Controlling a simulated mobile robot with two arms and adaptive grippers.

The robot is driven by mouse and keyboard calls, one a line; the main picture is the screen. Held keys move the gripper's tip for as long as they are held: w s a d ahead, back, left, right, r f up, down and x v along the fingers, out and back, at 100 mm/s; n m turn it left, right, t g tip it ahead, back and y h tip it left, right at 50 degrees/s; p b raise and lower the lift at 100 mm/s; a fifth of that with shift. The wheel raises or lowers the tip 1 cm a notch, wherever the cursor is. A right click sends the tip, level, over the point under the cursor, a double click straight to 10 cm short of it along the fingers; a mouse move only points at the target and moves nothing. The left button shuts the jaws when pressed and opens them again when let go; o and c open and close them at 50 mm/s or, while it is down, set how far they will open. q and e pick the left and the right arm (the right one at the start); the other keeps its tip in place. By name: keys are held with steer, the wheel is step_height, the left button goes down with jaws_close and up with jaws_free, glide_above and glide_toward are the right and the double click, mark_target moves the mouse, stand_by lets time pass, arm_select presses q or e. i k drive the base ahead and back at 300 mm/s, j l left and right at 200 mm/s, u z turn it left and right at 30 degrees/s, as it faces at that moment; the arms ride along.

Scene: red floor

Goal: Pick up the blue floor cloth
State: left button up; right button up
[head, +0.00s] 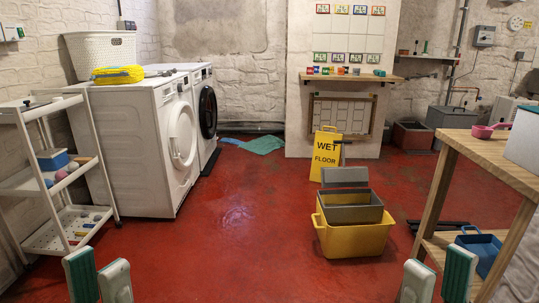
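A small blue cloth (231,141) lies flat on the red floor by the back wall, just past the black-doored machine. A larger teal-green cloth (263,145) lies against its right side; I cannot tell whether they overlap. Both are far from my grippers. My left gripper (99,275) is at the bottom left, fingers apart and nothing between them. My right gripper (438,274) is at the bottom right, also open and empty.
Two white machines (137,148) and a white shelf cart (75,218) stand left. A yellow mop bucket (352,238) and a yellow wet floor sign (325,150) stand right of centre. A wooden table (490,145) is at right. The middle floor is clear.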

mark_target(224, 140)
steer(key=i+u, duration=0.15)
steer(key=i, duration=0.35)
steer(key=i+u, duration=0.2)
steer(key=i, duration=0.3)
steer(key=i+l+u, duration=0.15)
steer(key=i, duration=0.35)
steer(key=i+l+u, duration=0.15)
steer(key=i, duration=0.35)
steer(key=i+z, duration=0.15)
steer(key=i, duration=0.35)
steer(key=i+j+z, duration=0.15)
steer(key=i, duration=0.35)
steer(key=i+z, duration=0.15)
steer(key=i, duration=0.35)
steer(key=i+j+z, duration=0.15)
steer(key=i, duration=0.35)
steer(key=i+l+u, duration=0.2)
steer(key=i+l, duration=0.2)
steer(key=i, duration=0.25)
steer(key=i+l+u, duration=0.15)
steer(key=i+l, duration=0.3)
steer(key=i, duration=0.2)
